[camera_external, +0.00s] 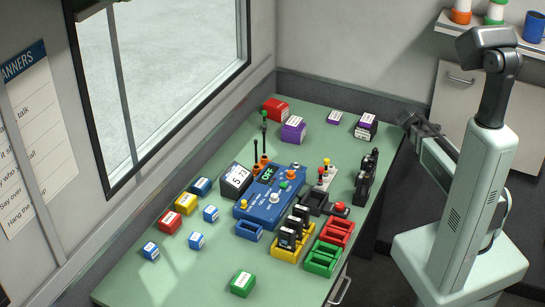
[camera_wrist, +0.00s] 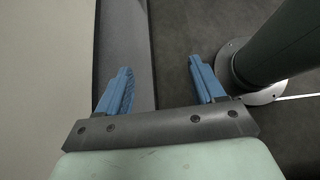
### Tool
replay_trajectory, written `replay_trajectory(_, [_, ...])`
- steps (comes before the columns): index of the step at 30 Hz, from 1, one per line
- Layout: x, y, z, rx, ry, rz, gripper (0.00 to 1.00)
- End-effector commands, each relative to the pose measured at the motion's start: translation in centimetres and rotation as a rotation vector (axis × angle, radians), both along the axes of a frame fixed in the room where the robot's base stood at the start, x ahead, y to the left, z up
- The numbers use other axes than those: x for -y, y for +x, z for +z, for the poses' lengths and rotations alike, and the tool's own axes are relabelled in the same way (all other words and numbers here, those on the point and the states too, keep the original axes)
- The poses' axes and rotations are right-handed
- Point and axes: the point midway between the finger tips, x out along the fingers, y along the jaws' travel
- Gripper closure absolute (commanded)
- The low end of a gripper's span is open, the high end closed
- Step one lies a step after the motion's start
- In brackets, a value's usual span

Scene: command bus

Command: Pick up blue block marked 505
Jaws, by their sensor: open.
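Several blue blocks with white labels are on the left part of the green table in the external view: a larger one (camera_external: 201,186) at the back, and smaller ones in the middle (camera_external: 211,213), in front (camera_external: 196,240) and at the far left (camera_external: 151,250). Their labels are too small to read, so I cannot tell which is 505. My gripper (camera_external: 408,121) is raised near the table's right edge, far from these blocks. In the wrist view its blue fingers (camera_wrist: 160,75) are apart with nothing between them, and no block shows.
Red (camera_external: 169,221), yellow (camera_external: 185,203) and green (camera_external: 243,282) blocks lie near the blue ones. A blue console (camera_external: 268,203) with knobs and two upright antennas stands mid-table. Yellow, red and green trays (camera_external: 322,259) stand at the right front. The window wall borders the left side.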

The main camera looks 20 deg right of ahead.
Motion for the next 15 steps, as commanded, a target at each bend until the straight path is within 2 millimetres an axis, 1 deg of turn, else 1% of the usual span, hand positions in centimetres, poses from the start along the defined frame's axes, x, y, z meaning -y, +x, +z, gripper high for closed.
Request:
replay_trajectory(1, [-0.6,1.6,1.4,0.008,0.009,0.031,0.32])
replay_trajectory(3, [-1.5,3.3,3.1,0.012,0.024,0.072,0.32])
replay_trajectory(8, [-3.6,6.7,7.3,0.021,0.057,0.167,0.32])
replay_trajectory(11, [-5.3,8.7,10.0,0.028,0.076,0.227,0.32])
replay_trajectory(14, [-7.7,10.9,12.8,0.047,0.094,0.289,0.32])
replay_trajectory(15, [-9.3,12.0,13.8,0.066,0.101,0.314,0.32])
